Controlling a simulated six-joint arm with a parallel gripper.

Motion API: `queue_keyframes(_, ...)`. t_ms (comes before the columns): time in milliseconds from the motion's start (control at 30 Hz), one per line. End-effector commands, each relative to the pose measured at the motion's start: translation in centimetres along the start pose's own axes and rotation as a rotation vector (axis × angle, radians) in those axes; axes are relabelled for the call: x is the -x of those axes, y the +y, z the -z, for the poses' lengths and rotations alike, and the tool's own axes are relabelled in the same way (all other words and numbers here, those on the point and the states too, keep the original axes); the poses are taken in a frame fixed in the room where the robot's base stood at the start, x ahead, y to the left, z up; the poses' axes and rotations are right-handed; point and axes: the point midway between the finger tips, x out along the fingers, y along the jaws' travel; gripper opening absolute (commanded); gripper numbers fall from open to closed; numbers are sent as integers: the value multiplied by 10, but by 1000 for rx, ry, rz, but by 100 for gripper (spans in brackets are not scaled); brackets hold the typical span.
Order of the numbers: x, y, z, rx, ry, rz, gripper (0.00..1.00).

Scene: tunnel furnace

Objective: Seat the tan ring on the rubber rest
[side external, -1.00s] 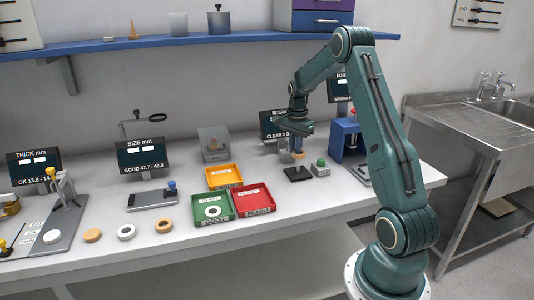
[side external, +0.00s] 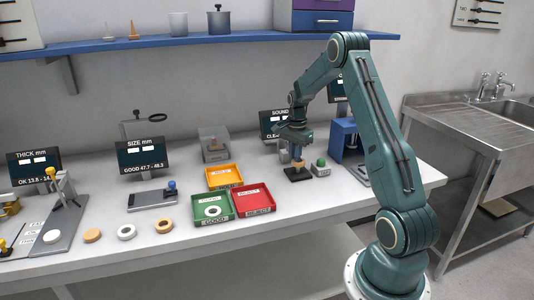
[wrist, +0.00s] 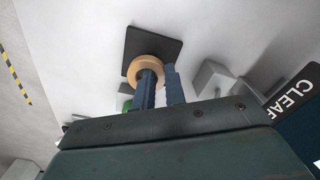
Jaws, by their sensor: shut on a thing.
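My gripper (side external: 297,153) is shut on a tan ring (side external: 298,163). The ring is at the fingertips, close over a black square pad (side external: 299,175), which looks like the rubber rest. In the wrist view one blue finger of my gripper (wrist: 160,80) passes into the hole of the tan ring (wrist: 133,67) and the other is outside it. The ring overlaps the lower part of the black pad (wrist: 165,43) there. I cannot tell whether the ring touches the pad.
A grey box with a green button (side external: 320,166) stands close right of the pad. A blue stand (side external: 343,140) is behind it. Red (side external: 272,206), green (side external: 228,218) and orange (side external: 240,180) trays lie to the left. Several loose rings lie along the bench's front left.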

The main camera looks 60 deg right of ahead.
Motion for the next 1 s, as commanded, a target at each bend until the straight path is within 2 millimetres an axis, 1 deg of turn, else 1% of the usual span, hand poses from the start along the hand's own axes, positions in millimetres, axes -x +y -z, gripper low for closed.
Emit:
queue_keyframes(367, -3, 0, 0, 0, 0, 0, 0)
queue_keyframes(1000, -28, 2, 0, -1, -3, -6, 0)
